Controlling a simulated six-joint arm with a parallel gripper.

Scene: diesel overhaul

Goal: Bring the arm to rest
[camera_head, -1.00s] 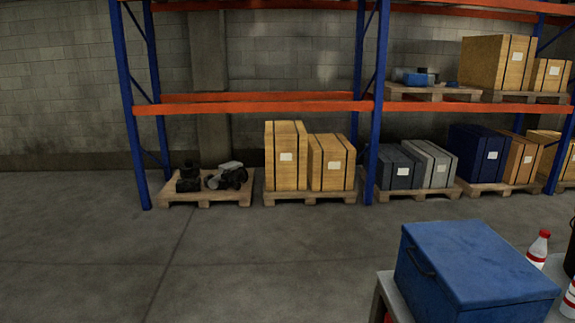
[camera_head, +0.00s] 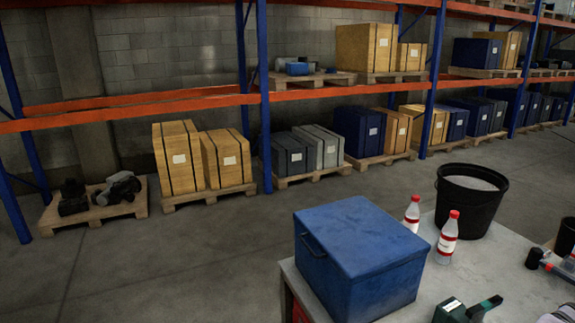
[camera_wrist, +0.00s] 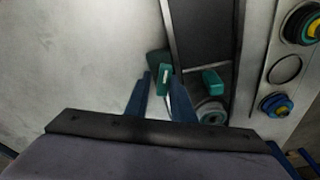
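My gripper (camera_wrist: 160,78) shows in the camera_wrist view as two dark blue fingers with a gap between them. It looks open, with nothing clearly held. A green item with a white mark (camera_wrist: 164,76) appears beyond the fingertips, over a pale surface. Another green item (camera_wrist: 213,82) and a round grey part (camera_wrist: 211,112) lie just right of the fingers. My arm and gripper are not in the camera_head view.
A grey workbench (camera_head: 470,272) carries a blue case (camera_head: 365,255), two white bottles with red caps (camera_head: 447,238), a black bucket (camera_head: 468,205) and green-and-black tools (camera_head: 466,310). Racks with crates (camera_head: 180,158) stand behind. Open floor (camera_head: 190,255) lies left.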

